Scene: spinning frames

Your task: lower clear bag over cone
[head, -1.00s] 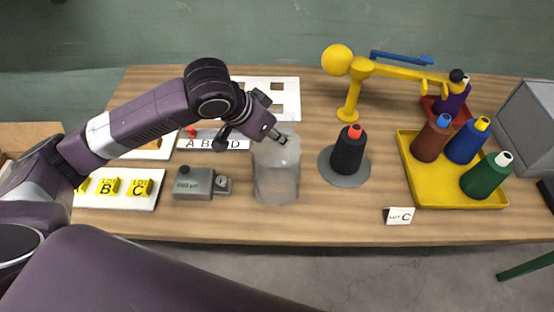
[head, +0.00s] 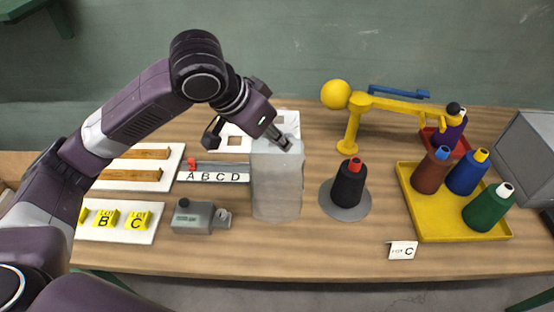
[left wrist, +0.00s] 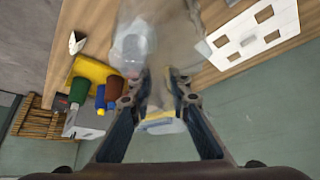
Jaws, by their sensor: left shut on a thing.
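The clear bag (head: 276,185) hangs upright from my left gripper (head: 284,143), which is shut on its top edge. In the left wrist view the bag (left wrist: 160,35) shows as a blurred, see-through shape beyond the fingers (left wrist: 158,82). The black cone (head: 349,186) with a red tip stands upright on a round grey base (head: 345,210), just right of the bag and apart from it. The cone is not under the bag. My right gripper is not in view.
A yellow tray (head: 440,225) holds brown, blue and green cones at the right. A yellow arm stand (head: 352,130) rises behind the black cone. A lot C card (head: 402,251) stands in front. A grey device (head: 194,216) lies left of the bag.

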